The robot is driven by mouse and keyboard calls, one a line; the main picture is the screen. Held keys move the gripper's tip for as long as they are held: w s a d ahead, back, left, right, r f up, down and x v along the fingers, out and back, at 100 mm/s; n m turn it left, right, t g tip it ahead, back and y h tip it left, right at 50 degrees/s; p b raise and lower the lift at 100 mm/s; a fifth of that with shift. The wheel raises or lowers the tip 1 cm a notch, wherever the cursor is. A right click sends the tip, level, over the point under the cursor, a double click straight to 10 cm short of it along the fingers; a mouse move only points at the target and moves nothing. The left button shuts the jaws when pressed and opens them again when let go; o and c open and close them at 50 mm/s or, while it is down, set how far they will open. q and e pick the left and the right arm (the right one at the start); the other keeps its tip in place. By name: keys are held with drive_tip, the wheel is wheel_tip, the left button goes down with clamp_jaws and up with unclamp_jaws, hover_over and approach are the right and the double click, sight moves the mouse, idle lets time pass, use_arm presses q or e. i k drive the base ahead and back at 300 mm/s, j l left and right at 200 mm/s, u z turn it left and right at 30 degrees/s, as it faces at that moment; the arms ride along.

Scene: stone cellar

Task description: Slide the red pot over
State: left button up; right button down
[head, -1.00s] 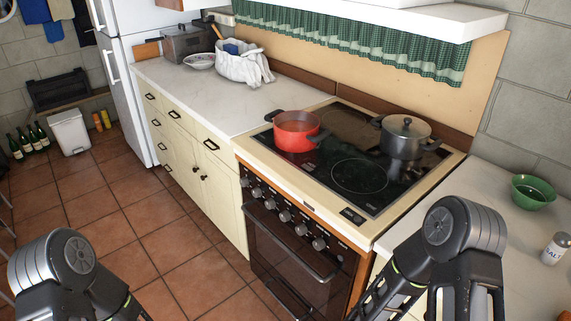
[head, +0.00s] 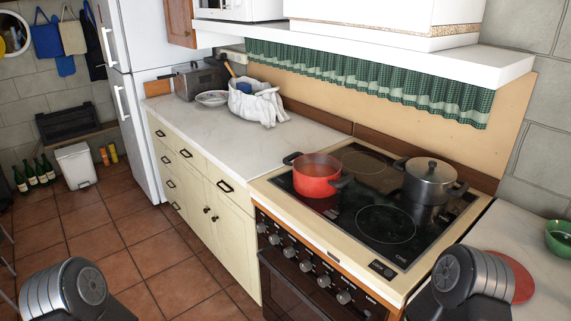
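The red pot (head: 317,180) stands on the left part of the black glass cooktop (head: 386,224), with no lid and a reddish content inside. It has dark handles at its left and right sides. A grey lidded pot (head: 430,180) stands to its right at the back of the cooktop. Both my arms show only as dark joints at the bottom edge, one at the left and one at the right, well short of the pots. Neither gripper's fingers are in the picture.
A pale worktop (head: 240,129) lies left of the cooktop, with a white cloth bag (head: 258,103), a plate (head: 212,98) and a metal box at its far end. Right of the cooktop are a red disc (head: 508,277) and a green bowl (head: 560,238). A shelf with a green curtain (head: 370,80) overhangs the back.

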sight(316, 175)
drive_tip(key=i+j+z, duration=0.1)
drive_tip(key=i+j, duration=0.4)
drive_tip(key=j, duration=0.2)
drive_tip(key=i+j+z, duration=0.25)
drive_tip(key=i+j, duration=0.2)
drive_tip(key=j, duration=0.25)
drive_tip(key=i+j, duration=0.25)
drive_tip(key=j, duration=0.15)
drive_tip(key=i+j+z, duration=0.15)
drive_tip(key=j, duration=0.25)
